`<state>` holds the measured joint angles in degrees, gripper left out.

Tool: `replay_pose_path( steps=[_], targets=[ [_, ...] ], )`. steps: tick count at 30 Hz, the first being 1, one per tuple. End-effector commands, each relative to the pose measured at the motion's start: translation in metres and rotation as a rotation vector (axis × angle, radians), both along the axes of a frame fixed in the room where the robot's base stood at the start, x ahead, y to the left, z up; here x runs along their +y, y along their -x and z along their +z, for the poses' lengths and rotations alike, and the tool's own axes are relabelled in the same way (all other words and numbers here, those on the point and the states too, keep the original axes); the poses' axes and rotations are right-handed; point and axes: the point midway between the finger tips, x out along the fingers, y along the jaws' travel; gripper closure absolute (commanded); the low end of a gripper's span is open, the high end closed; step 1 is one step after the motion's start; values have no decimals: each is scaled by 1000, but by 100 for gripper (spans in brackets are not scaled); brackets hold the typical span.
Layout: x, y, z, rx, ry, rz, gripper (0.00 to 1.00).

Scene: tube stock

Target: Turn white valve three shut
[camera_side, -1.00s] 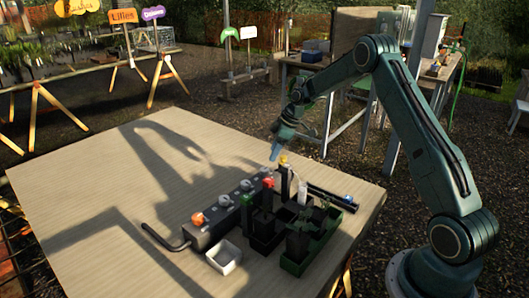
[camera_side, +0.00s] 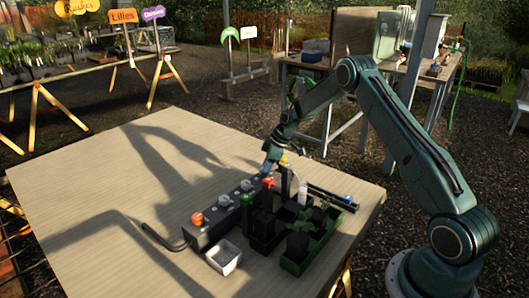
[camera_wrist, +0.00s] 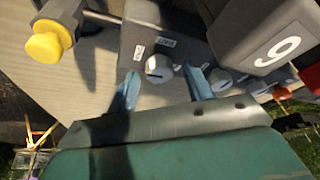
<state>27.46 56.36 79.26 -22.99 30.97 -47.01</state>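The dark grey valve block (camera_side: 209,233) lies on the table with a row of round knobs. An orange knob (camera_side: 197,218) is at its near end, and white knobs (camera_side: 223,201) follow behind it. My gripper (camera_side: 268,164) points down over the block's far end. In the wrist view my gripper (camera_wrist: 161,73) is open, with its blue fingers on either side of the far white valve knob (camera_wrist: 158,68), which has a dark slot. Contact cannot be told. Two more white knobs (camera_wrist: 220,82) show beyond the right finger. The small labels beside the knob are too blurred to read.
Dark green trays (camera_side: 294,268) with black pots stand to the right. A white square dish (camera_side: 223,258) is in front. The table's left side is clear.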

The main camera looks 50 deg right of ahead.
Motion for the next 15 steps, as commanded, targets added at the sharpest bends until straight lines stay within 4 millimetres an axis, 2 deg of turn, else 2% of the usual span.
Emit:
replay_pose_path(
  steps=[1,6,15],
  targets=[
    [0,0,0,0,0,0,60],
    [0,0,0,0,0,0,93],
    [0,0,0,0,0,-19,92]
  ],
)
